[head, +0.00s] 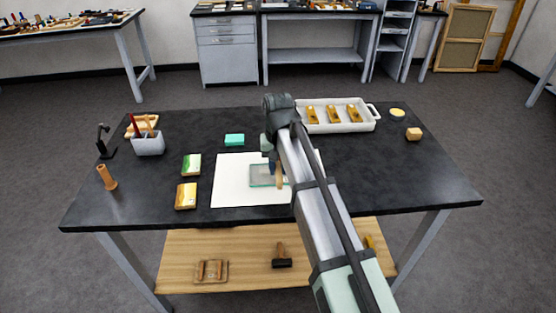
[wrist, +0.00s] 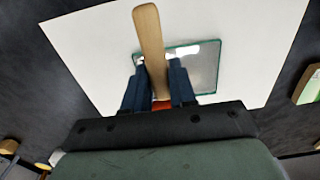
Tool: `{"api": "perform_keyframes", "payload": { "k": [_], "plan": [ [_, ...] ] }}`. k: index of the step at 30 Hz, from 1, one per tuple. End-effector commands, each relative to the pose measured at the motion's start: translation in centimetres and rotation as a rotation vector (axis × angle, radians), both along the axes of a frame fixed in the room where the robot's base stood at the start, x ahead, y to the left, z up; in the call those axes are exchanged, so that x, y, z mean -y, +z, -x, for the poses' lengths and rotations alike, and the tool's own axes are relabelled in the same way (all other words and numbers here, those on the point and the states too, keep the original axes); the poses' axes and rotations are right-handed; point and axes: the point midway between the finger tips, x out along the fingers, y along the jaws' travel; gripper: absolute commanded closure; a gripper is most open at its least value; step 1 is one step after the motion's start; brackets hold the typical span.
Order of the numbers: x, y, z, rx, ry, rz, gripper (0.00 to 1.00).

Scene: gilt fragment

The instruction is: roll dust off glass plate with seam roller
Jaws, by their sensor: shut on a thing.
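The glass plate (head: 261,181) lies on a white sheet (head: 232,164) on the dark table. It has a greenish edge and also shows in the wrist view (wrist: 205,66), where its surface looks greyish with pale specks. My gripper (wrist: 156,80) is shut on the seam roller, whose wooden handle (wrist: 149,35) sticks out between the blue fingers. The handle also shows in the head view (head: 279,177). The gripper is over the plate's right part in the head view. The roller's wheel is hidden, so I cannot tell whether it touches the glass.
The table's right front is clear.

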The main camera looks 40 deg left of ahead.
Motion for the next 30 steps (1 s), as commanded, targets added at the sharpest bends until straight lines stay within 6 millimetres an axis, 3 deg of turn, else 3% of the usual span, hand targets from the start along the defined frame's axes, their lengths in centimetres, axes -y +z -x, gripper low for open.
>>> {"api": "perform_keyframes", "payload": {
  "k": [11, 30],
  "plan": [
    [-0.1, -4.2, 0.2, -0.001, 0.001, 0.001, 0.99],
    [-4.4, -4.1, 4.3, 0.0, 0.002, 0.0, 1.0]
  ]
}}
